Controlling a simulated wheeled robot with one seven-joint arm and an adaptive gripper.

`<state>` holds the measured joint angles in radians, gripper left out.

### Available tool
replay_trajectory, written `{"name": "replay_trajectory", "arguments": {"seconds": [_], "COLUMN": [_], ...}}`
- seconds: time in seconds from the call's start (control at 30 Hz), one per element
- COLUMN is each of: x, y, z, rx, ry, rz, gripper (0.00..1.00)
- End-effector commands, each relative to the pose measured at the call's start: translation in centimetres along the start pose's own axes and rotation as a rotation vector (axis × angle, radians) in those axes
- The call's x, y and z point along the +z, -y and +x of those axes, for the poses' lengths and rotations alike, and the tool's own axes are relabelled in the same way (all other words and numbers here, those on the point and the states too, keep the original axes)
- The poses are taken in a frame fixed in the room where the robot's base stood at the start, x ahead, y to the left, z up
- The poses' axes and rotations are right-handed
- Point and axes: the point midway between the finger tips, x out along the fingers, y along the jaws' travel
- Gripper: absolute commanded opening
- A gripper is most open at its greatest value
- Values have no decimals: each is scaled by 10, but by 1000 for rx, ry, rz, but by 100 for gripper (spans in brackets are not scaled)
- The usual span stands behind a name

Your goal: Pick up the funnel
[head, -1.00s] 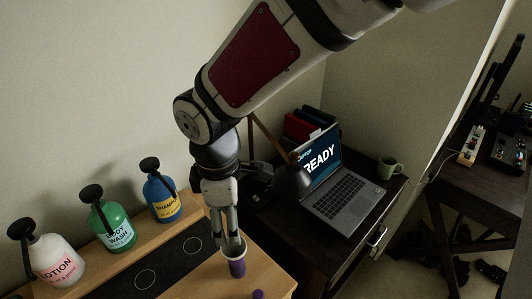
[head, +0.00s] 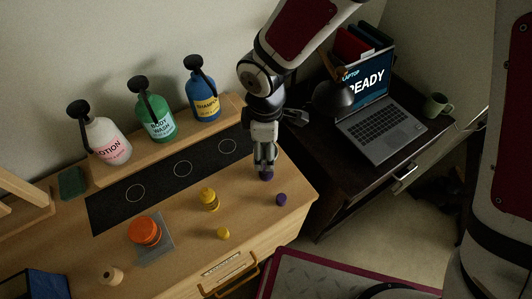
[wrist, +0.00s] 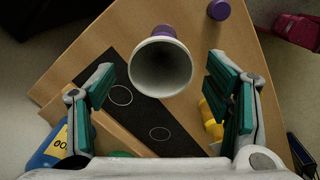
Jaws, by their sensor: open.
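The funnel (wrist: 160,66) is pale, with its wide round mouth facing the wrist camera. It appears to sit on a purple container (wrist: 163,30), which also shows under my gripper in the head view (head: 267,176). My gripper (wrist: 160,75) is open and points down, with a finger on each side of the funnel. Gaps show between both fingers and the rim in the wrist view. In the head view my gripper (head: 265,165) mostly hides the funnel, so its height around it is hard to tell.
A purple cap (head: 281,200), yellow container (head: 210,200), yellow cap (head: 223,233) and orange jar (head: 145,230) stand nearby. Lotion (head: 107,142), body wash (head: 157,120) and shampoo (head: 204,98) bottles line the back ledge. A laptop (head: 375,130) and lamp (head: 333,98) are at right.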

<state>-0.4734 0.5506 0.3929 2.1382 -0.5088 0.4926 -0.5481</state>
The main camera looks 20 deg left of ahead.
Motion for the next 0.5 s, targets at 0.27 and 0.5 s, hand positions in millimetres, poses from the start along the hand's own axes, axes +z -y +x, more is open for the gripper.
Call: {"name": "replay_trajectory", "arguments": {"seconds": [0.27,0.5], "x": [1,1], "y": [2,1], "z": [31,33], "rx": [-2,0], "ry": [2,0], "rz": [-1,0], "gripper": [72,72]}}
